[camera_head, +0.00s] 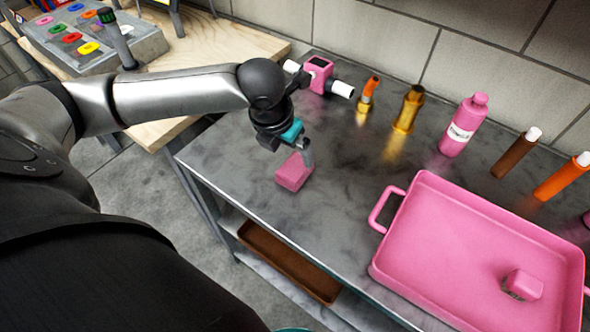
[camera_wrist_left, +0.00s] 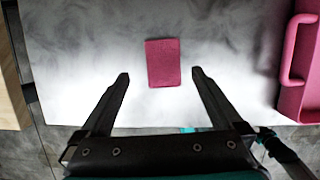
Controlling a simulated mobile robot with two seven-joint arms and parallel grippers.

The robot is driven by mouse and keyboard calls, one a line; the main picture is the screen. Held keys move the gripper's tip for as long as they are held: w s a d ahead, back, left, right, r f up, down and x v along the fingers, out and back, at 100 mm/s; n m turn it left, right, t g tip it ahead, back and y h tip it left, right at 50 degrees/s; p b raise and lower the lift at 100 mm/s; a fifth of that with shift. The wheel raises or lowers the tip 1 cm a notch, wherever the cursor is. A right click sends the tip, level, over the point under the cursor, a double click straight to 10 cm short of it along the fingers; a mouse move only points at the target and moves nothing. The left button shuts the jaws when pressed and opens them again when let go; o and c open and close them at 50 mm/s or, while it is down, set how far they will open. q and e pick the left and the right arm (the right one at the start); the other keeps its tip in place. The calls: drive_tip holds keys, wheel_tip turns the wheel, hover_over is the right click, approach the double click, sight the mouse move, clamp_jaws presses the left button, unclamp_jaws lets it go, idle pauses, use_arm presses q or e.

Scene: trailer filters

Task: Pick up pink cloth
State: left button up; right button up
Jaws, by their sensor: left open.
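The pink cloth (camera_head: 293,173) is a small folded block lying on the grey metal table near its left front edge. In the left wrist view the cloth (camera_wrist_left: 163,63) lies ahead of my left gripper (camera_wrist_left: 160,76), roughly centred between its two fingers. The fingers are apart and nothing is between them. In the head view my left gripper (camera_head: 304,158) is just above and beside the cloth; I cannot tell there whether it touches. My right gripper is not in view.
A pink tray (camera_head: 455,235) with a pink-topped brush-like item (camera_head: 523,285) stands to the right. Behind are a pink device (camera_head: 319,74), a gold bottle (camera_head: 408,110), a pink bottle (camera_head: 464,125) and brown (camera_head: 515,153) and orange (camera_head: 562,177) cylinders. The table around the cloth is clear.

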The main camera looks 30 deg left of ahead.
sight(295, 166)
use_arm(q)
drive_tip(key=shift+w+f, duration=0.1)
drive_tip(key=shift+f, duration=0.35)
drive_tip(key=x, duration=0.1)
drive_tip(key=b+x, duration=0.1)
drive_tip(key=x, duration=0.1)
drive_tip(key=b+x, duration=0.1)
drive_tip(key=x, duration=0.1)
drive_tip(key=shift+s+d, duration=0.25)
drive_tip(key=shift+r, duration=0.1)
drive_tip(key=c, duration=1.2)
drive_tip(key=shift+c, duration=0.4)
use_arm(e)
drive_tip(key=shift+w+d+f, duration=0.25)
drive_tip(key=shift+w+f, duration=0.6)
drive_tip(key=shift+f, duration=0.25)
use_arm(q)
drive_tip(key=shift+r, duration=0.1)
